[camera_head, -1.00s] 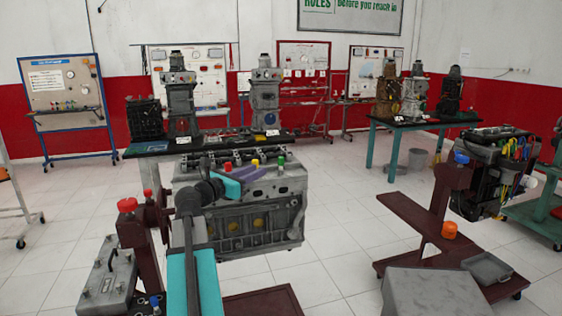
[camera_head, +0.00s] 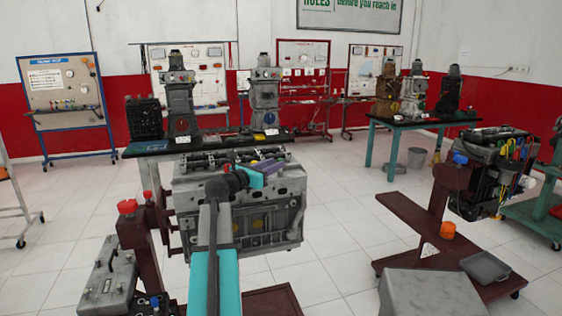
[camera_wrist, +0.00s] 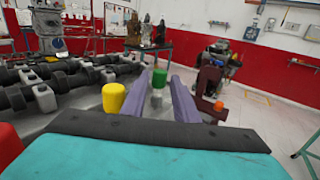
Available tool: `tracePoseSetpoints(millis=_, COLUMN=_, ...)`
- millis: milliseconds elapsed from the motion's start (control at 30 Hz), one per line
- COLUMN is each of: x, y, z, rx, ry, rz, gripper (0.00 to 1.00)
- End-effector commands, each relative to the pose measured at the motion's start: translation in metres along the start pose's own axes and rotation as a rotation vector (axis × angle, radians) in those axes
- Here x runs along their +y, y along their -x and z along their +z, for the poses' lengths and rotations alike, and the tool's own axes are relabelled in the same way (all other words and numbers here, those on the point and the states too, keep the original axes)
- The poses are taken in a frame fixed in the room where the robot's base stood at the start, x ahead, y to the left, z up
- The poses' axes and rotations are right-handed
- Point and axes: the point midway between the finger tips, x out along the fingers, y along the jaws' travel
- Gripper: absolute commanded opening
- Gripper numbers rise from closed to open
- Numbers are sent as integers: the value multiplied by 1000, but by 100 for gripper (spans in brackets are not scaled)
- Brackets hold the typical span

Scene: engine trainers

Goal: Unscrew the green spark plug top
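The green spark plug top (camera_wrist: 159,78) stands upright in the wrist view, with a pale metallic part below it. My gripper (camera_wrist: 157,86) is open, its two purple fingers on either side of the green top, with gaps showing at both sides. I cannot tell how far ahead of the fingertips the top is. A yellow top (camera_wrist: 113,97) stands just left of the left finger, and a red top (camera_wrist: 8,145) shows at the lower left edge.
Camshafts (camera_wrist: 40,85) lie along the block's left side in the wrist view. A wired engine (camera_head: 492,175) stands on a dark red stand at the right. A grey box (camera_head: 430,293) is at the front right. Open tiled floor lies between.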

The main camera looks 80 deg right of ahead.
Motion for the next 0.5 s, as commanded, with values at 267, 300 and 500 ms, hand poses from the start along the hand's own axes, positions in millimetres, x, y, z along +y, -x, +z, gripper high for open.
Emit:
tracePoseSetpoints(millis=267, x=0, y=-34, z=0, rx=1, ry=1, rz=-1, gripper=27)
tracePoseSetpoints(millis=300, x=0, y=-37, z=0, rx=0, ry=1, rz=-1, gripper=27)
tracePoseSetpoints(millis=500, x=-1, y=-44, z=0, rx=0, ry=1, rz=-1, gripper=27)
